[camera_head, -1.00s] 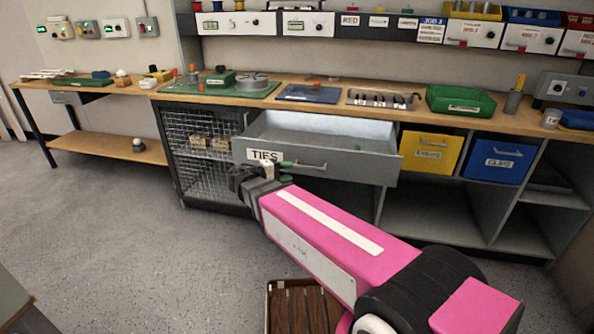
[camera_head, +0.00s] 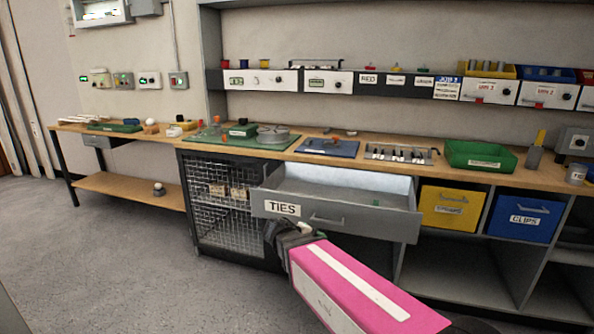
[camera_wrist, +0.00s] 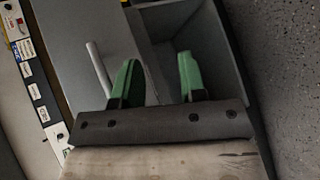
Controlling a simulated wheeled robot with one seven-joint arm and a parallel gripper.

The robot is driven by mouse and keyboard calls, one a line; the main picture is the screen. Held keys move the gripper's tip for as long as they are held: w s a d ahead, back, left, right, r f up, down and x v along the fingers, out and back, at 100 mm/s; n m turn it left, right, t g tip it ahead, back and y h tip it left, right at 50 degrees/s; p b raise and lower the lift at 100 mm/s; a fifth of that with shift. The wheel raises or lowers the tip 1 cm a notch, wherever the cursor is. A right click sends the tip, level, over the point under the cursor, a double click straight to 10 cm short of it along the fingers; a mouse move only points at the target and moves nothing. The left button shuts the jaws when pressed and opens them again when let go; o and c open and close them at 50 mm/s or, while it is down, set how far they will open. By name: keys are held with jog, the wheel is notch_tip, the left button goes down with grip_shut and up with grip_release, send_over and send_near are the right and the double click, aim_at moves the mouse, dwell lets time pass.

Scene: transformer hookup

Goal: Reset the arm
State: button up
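My gripper (camera_head: 285,236) is in front of the cabinet, just below the TIES label of the open drawer (camera_head: 330,218). My pink arm reaches up to it from the lower right. In the wrist view, its two green fingers (camera_wrist: 160,82) stand apart with nothing held between them. A pale bar handle (camera_wrist: 99,68) shows just left of the left finger, and grey panels and an open grey recess lie beyond. I cannot tell whether the gripper touches the drawer front.
The wooden bench top (camera_head: 290,152) holds a green board (camera_head: 222,138), a blue board (camera_head: 327,148) and a green bin (camera_head: 480,157). A mesh cage (camera_head: 218,205) stands left of the drawer. Yellow (camera_head: 450,206) and blue (camera_head: 525,217) bins sit right. The floor at left is clear.

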jog(key=s+d+f+m+g+y, duration=0.4)
jog(key=s+d+f+m+y, duration=0.2)
jog(key=d+f+y, duration=0.5)
jog(key=shift+d+f+y, duration=0.2)
jog(key=shift+f+y, duration=0.05)
jog(key=shift+y, duration=0.25)
dwell(0.4)
